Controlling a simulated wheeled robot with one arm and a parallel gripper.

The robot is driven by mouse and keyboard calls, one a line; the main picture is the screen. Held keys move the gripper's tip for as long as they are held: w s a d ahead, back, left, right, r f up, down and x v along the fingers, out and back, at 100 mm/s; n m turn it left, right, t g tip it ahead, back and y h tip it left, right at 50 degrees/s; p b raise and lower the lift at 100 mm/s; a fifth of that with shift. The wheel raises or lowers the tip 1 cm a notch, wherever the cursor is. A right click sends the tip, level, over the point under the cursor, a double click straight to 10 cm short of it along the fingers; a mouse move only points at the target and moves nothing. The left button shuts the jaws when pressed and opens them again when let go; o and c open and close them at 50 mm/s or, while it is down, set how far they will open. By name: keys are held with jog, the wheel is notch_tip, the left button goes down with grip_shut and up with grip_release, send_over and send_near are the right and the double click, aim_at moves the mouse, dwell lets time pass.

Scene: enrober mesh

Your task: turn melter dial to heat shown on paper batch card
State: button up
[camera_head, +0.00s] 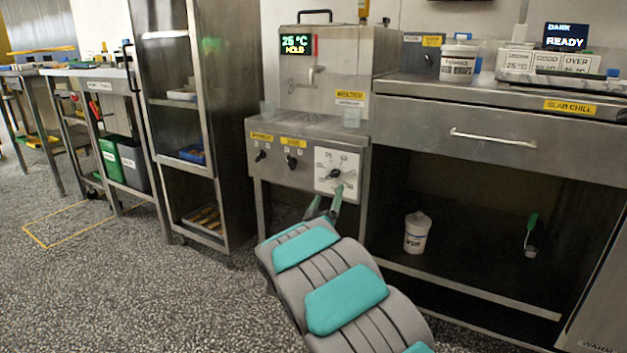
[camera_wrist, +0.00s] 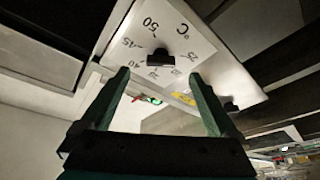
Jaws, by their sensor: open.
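The melter (camera_head: 330,75) is a steel box with a tap. Its green display (camera_head: 296,45) reads 25 °C HOLD. The melter dial is a black knob (camera_head: 335,173) on a white plate (camera_head: 323,186) at the right of the front panel below. The knob's exact setting is unclear. My gripper (camera_head: 325,203) is open and empty just below the plate; in the wrist view its fingertips (camera_wrist: 158,75) straddle the area below the knob, apparently apart from it. I cannot identify the batch card.
Two smaller black knobs (camera_head: 276,159) are left of the plate. A steel counter labelled SLAB CHILL (camera_head: 480,92) stands right, with a display (camera_head: 566,37) reading DARK READY above. A white tub (camera_head: 417,232) is on its lower shelf. A steel rack (camera_head: 185,120) stands left; floor there is open.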

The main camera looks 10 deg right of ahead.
aim_at(333, 175)
jog(key=x, duration=0.7)
jog(key=shift+w+a+r+b, duration=0.15)
jog(key=shift+w+r+b, duration=0.2)
jog(key=shift+w, duration=0.1)
jog(key=shift+f, duration=0.1)
jog(key=c, duration=1.4)
